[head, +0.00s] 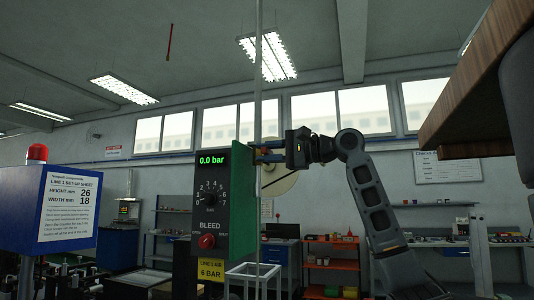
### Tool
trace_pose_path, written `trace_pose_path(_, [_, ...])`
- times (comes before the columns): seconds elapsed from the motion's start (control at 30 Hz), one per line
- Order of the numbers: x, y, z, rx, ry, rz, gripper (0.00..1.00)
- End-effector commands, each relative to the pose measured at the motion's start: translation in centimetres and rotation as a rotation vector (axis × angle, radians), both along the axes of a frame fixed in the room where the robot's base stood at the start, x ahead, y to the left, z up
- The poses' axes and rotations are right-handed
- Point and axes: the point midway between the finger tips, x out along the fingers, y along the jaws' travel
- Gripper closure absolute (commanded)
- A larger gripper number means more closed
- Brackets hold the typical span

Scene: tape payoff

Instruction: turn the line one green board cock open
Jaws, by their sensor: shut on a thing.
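The line one green board (242,195) stands in the middle of the head view, its dark front panel toward me. A green display (211,161) reads 0.0 bar. Below it are a dial (209,199) numbered to 7 and a red knob (207,241) marked BLEED. My gripper (262,152) is at the upper right side of the board, pointing left, with its fingers one above the other. It is shut on the cock there. The cock's handle is too small and too covered by the fingers to tell which way it is turned.
A blue box with a set-up sheet (70,208) and red lamp stands at left. A brown wooden edge (490,90) juts in at upper right. Shelves (331,265) stand behind.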

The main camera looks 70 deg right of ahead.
Motion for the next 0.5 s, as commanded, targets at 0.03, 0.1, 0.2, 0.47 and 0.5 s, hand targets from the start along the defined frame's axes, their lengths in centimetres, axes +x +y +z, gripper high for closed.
trace_pose_path(0.03, [-0.01, 0.0, -0.02, 0.0, 0.0, 0.0, 1.0])
trace_pose_path(0.1, [-0.01, 0.0, -0.02, 0.0, 0.0, 0.0, 1.0])
trace_pose_path(0.2, [-0.01, 0.0, -0.02, 0.0, 0.0, 0.0, 1.0])
trace_pose_path(0.47, [0.0, 0.0, -0.14, -0.013, 0.0, 0.001, 1.0])
trace_pose_path(0.5, [0.01, 0.01, -0.21, -0.023, -0.001, 0.001, 1.0])
